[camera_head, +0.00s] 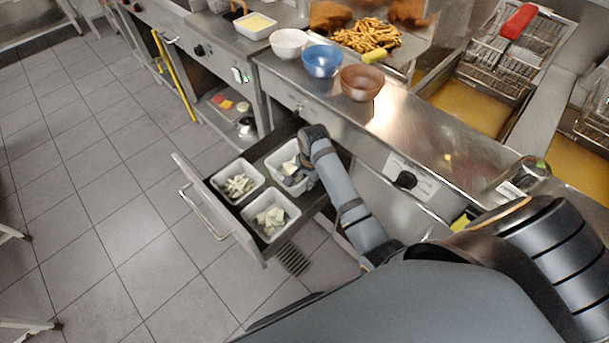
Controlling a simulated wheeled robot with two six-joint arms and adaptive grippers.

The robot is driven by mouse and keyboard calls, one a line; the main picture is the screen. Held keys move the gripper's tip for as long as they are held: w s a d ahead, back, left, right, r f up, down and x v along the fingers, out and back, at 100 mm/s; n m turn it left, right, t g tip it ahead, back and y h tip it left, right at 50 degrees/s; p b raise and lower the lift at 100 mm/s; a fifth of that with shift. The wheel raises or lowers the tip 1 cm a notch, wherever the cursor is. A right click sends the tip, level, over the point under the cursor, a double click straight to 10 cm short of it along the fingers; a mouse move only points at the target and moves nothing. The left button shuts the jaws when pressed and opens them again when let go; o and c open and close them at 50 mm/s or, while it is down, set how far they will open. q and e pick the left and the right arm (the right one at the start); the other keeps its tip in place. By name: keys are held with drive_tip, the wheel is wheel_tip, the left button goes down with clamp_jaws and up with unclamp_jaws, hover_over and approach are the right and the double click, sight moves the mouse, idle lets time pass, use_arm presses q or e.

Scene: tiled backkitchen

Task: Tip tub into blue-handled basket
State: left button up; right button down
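Three white tubs of pale pieces sit in the open drawer: one at the left (240,168), one at the front (288,205) and one at the back right (276,155). My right gripper (294,179) is down at the back right tub, over or inside it. The wrist and forearm cover part of that tub, and the fingers are too small and dark to tell whether they are open or shut. A fryer basket with a red handle (519,21) sits over the oil. No blue handle shows; another basket (598,118) is cut off at the right edge. My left gripper is not in view.
The drawer front (216,212) stands pulled out over the tiled floor. On the counter are a white bowl (289,43), a blue bowl (322,61), a brown bowl (362,82) and a tray of fries (368,36). Clear steel counter (440,125) lies right of the bowls.

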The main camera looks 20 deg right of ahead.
drive_tip(key=s+a+r, duration=0.1)
drive_tip(key=s+r, duration=0.2)
drive_tip(key=s, duration=0.4)
drive_tip(key=shift+s+a+p, duration=0.25)
drive_tip(key=shift+a+p, duration=0.1)
drive_tip(key=shift+p, duration=0.1)
